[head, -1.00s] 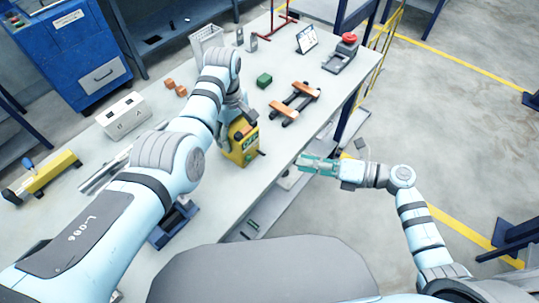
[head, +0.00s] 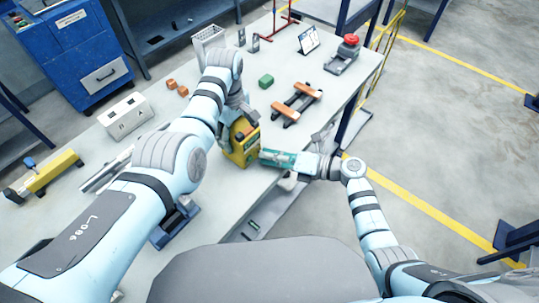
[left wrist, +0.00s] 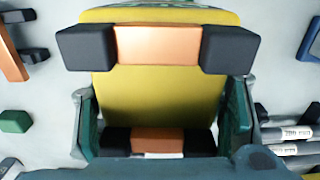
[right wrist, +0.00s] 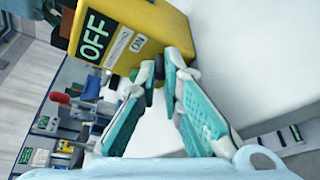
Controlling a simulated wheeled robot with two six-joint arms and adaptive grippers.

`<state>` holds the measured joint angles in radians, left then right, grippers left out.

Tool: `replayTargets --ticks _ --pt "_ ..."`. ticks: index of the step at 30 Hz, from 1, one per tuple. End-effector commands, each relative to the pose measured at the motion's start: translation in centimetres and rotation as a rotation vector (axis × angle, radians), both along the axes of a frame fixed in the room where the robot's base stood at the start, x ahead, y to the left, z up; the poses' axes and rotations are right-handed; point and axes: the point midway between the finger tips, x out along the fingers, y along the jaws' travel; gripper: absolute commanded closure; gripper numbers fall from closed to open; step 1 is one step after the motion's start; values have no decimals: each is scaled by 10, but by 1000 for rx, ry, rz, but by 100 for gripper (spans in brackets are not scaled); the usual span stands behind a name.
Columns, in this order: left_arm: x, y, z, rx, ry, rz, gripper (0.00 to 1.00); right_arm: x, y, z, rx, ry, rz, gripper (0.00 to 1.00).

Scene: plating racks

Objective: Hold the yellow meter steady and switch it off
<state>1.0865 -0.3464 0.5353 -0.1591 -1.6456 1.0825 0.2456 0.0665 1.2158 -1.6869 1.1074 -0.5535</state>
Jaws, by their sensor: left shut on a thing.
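The yellow meter (head: 240,150) stands upright near the table's front edge. My left gripper (head: 234,112) is above it, and in the left wrist view its dark teal fingers (left wrist: 160,122) are shut on the meter, one on each side. Orange and black bars cross the meter there. In the right wrist view the meter (right wrist: 160,25) shows a large green OFF on black and a smaller ON label. My right gripper (right wrist: 162,66) is at that face, its teal fingertips a narrow gap apart with a small dark part between them. I cannot tell whether they touch it.
A green block (head: 266,81), a stand with orange-brown bars (head: 297,103) and a red-button box (head: 345,53) are behind the meter to the right. A white socket box (head: 125,116) and a yellow tool (head: 50,175) are to the left.

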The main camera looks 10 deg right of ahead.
Motion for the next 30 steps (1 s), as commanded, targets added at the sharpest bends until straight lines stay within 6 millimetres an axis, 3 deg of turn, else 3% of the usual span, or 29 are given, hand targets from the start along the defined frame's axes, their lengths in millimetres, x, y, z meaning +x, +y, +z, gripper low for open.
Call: replayTargets --ticks 17,18,19,30 --pt "-1 0 -3 1 5 2 80 -1 1 -4 97 -98 1 100" --pt "-1 0 -3 1 5 2 80 -1 1 -4 97 -98 1 88" --pt "-1 0 -3 1 5 2 80 -1 1 -4 98 -99 0 84" --pt "-2 0 -3 1 6 1 80 -3 -6 -4 94 -97 -2 84"
